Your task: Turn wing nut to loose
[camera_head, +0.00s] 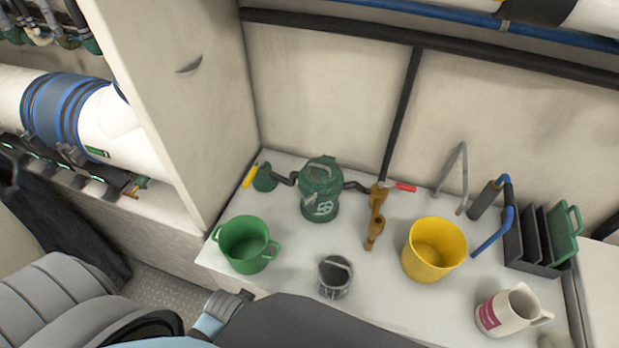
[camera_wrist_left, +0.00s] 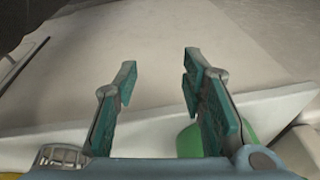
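A green strainer-like housing (camera_head: 320,190) with a handle-like top stands upright on the white counter, joined to dark hoses on both sides. A small pale part shows on its front; I cannot tell whether it is the wing nut, and no wing nut is clearly made out. My left gripper (camera_wrist_left: 158,88) shows in the left wrist view with its two teal-padded fingers apart and nothing between them. It faces a pale panel and a white edge, with green (camera_wrist_left: 190,140) partly hidden behind the right finger. My right gripper is in neither view.
On the counter (camera_head: 300,255) stand a green bucket (camera_head: 244,246), a dark grey pot (camera_head: 334,277), a yellow bucket (camera_head: 433,250) and a white jug (camera_head: 506,311). A yellow-handled valve (camera_head: 250,176), a red-handled brass valve (camera_head: 378,200) and a dark rack (camera_head: 535,245) are nearby.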

